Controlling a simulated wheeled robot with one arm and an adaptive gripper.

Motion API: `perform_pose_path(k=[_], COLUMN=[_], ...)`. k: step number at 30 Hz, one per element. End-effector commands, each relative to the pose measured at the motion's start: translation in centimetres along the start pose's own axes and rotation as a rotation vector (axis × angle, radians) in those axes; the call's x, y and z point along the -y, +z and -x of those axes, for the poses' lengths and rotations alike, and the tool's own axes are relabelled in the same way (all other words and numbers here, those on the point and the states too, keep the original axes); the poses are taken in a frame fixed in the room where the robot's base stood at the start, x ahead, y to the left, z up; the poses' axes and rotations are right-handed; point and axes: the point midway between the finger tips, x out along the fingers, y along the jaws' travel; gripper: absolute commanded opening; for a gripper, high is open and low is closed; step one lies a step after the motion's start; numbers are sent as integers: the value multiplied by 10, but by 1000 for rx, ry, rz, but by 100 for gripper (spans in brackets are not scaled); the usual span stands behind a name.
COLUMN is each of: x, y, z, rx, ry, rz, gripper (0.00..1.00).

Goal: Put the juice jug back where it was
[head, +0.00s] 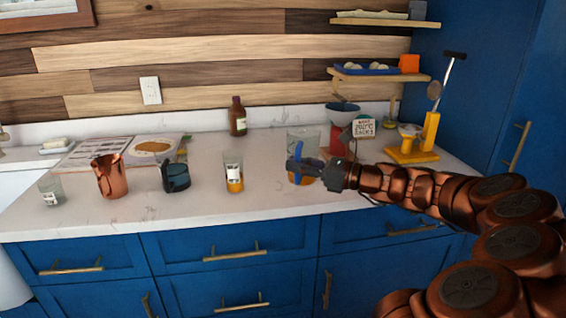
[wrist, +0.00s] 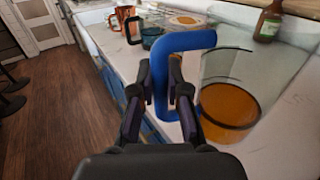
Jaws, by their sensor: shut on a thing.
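The juice jug (head: 303,142) is clear, with a blue handle and orange juice in the bottom. It is at the right part of the white counter in the head view. In the wrist view the jug (wrist: 228,72) fills the right side, with its blue handle (wrist: 185,42) in front of my fingers. My gripper (head: 322,173) is shut on that handle; its fingers (wrist: 167,90) show on both sides of the handle's upright part. The jug looks upright. I cannot tell whether its base touches the counter. My gripper hides part of the jug in the head view.
Left of the jug stand a labelled glass with orange juice (head: 234,183), a dark teal mug (head: 175,177), a copper pitcher (head: 109,177) and a small jar (head: 51,190). A brown bottle (head: 237,118) stands behind. A yellow stand (head: 412,155) is at right. Bare counter (head: 270,175) lies between glass and jug.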

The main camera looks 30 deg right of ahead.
Motion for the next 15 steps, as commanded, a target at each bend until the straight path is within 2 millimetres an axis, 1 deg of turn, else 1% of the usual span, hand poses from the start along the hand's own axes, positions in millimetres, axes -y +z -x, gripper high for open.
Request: perform_pose_path(k=[1, 15], x=[6, 62], y=[0, -7], z=[-6, -56], rx=[0, 0], ry=[1, -2], rz=[0, 2], gripper=[0, 0])
